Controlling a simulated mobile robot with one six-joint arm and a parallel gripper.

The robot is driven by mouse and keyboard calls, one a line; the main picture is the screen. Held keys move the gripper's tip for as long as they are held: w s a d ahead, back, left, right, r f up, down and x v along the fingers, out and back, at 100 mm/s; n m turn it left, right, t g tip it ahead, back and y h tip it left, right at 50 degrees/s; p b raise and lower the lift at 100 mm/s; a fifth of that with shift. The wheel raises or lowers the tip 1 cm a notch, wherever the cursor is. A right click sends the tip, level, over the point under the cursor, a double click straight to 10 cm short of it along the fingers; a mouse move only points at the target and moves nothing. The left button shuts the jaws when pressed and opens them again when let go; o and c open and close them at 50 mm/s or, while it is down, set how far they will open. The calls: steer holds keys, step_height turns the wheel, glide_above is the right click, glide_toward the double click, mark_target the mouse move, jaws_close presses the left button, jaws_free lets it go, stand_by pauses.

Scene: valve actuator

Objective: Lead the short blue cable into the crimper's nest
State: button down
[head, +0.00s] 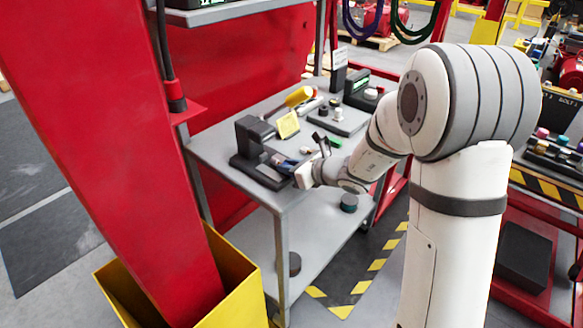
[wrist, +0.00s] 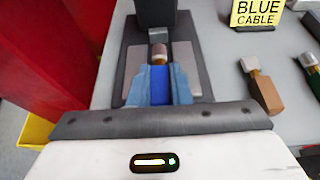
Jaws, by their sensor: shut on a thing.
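My gripper (wrist: 158,92) is shut on the short blue cable (wrist: 158,82), with a light-blue finger on each side of it. The tip lies just in front of the crimper's dark upright. I cannot tell whether it touches the nest or sits in it. In the head view the dark crimper (head: 246,165) stands on the grey bench, with my gripper (head: 286,165) low at its right side. The cable is too small to make out clearly there.
A yellow "BLUE CABLE" sign (wrist: 256,14) stands beyond the crimper to the right. A brown cable piece (wrist: 265,92) and a green one (wrist: 311,66) lie right of the crimper. A red post (head: 120,150) rises at the left. The bench front (head: 262,192) is clear.

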steer(key=shift+b+x, duration=0.3)
steer(key=shift+x, duration=0.5)
steer(key=c, duration=1.3)
jaws_free()
steer(key=shift+r, duration=0.1)
steer(key=shift+o, duration=0.2)
steer(key=v, duration=0.7)
steer(key=shift+s+d+r, duration=0.2)
steer(key=shift+s+d, duration=0.1)
steer(key=shift+c, duration=0.4)
